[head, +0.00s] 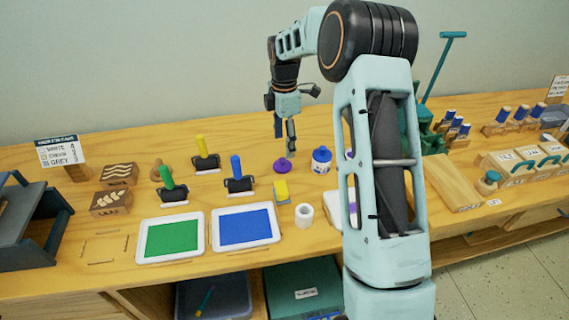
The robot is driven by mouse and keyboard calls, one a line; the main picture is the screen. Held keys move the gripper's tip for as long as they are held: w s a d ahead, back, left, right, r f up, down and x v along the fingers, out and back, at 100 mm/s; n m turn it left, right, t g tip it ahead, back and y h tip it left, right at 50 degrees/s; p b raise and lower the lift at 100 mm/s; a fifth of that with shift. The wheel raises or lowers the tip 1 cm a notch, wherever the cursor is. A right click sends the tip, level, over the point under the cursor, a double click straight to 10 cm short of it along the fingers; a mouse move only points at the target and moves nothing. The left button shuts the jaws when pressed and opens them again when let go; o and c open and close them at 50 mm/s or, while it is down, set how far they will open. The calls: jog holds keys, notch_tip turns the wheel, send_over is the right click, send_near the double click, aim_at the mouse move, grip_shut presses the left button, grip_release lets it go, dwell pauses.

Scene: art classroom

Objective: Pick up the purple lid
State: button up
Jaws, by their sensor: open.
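The purple lid (282,167) is a small round piece with a raised knob, lying on the wooden bench near the middle of the head view. My gripper (291,148) reaches down over the bench, with its fingertips just above and slightly right of the lid as seen here. The gripper is open and appears empty. The gap between the fingertips and the lid is hard to judge from this one view.
A white and blue jar (321,161) stands close to the right of the lid. The bench behind the lid is mostly clear.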

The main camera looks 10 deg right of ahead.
aim_at(282, 159)
jog(key=f, duration=0.8)
jog(key=shift+w+a, duration=0.1)
jog(key=shift+a, duration=0.2)
jog(key=shift+r, duration=0.1)
jog(key=c, duration=0.9)
